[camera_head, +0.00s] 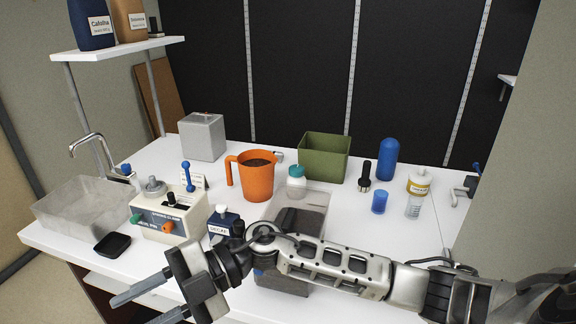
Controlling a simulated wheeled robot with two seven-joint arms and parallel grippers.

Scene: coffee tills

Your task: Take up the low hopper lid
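A clear, box-shaped hopper (312,199) with dark contents stands at the middle of the counter, partly behind my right arm. Its lower part is hidden, and I cannot make out a separate lid on it. A dark boxy part (284,286) shows below the arm, mostly covered. A small flat black piece (112,244) lies at the front left of the counter; I cannot tell if it is a lid. My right gripper (132,314) reaches across from the right to the front left, fingers apart and empty. My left gripper is not in view.
A white control box (167,223) with coloured knobs and a clear basin (82,208) are at left. An orange jug (257,180), a green bin (324,157), a white jar (296,182) and a blue cylinder (388,159) stand behind. The right counter is clearer.

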